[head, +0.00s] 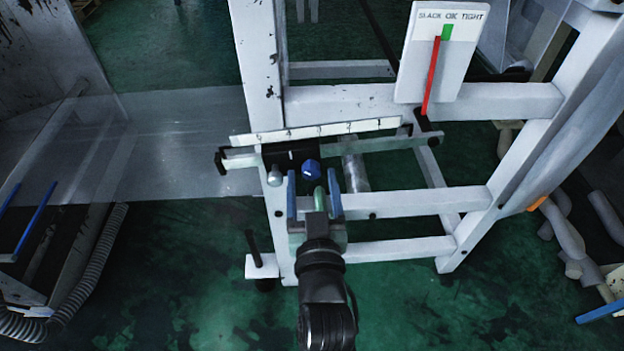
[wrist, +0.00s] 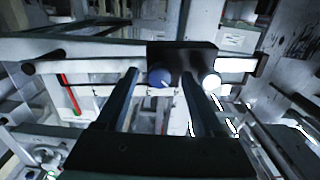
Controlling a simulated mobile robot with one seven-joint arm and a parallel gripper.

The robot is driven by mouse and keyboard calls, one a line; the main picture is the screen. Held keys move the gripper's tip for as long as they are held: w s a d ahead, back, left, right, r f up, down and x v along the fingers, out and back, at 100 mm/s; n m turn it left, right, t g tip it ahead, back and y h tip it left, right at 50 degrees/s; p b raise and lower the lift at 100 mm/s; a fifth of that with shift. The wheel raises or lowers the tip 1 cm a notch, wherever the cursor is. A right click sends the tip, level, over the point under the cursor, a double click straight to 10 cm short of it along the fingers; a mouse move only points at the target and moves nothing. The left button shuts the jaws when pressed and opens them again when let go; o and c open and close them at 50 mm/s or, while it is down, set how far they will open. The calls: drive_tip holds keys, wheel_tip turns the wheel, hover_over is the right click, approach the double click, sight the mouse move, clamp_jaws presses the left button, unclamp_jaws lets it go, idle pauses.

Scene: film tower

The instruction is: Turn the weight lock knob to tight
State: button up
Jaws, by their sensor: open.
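A blue round knob (head: 310,170) with a small white mark sits on the front of a black block (head: 289,153) on the scaled bar; I take it for the weight lock knob. It also shows in the wrist view (wrist: 160,77). A silver-grey knob (head: 274,176) sits left of it on the block, and right of it in the wrist view (wrist: 211,80). My gripper (head: 312,183) is open and empty, facing the block. In the wrist view the blue knob appears between the fingertips; I cannot tell whether they reach around it. No touch shows.
A white gauge plate (head: 409,70) reads SLACK, OK, TIGHT; its red pointer (head: 432,75) ends just left of the green patch (head: 447,32). A white scale strip (head: 340,128) runs along the metal bar. The white frame's post (head: 261,80) and rails stand close around my gripper.

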drive_tip(key=shift+w, duration=0.3)
clamp_jaws()
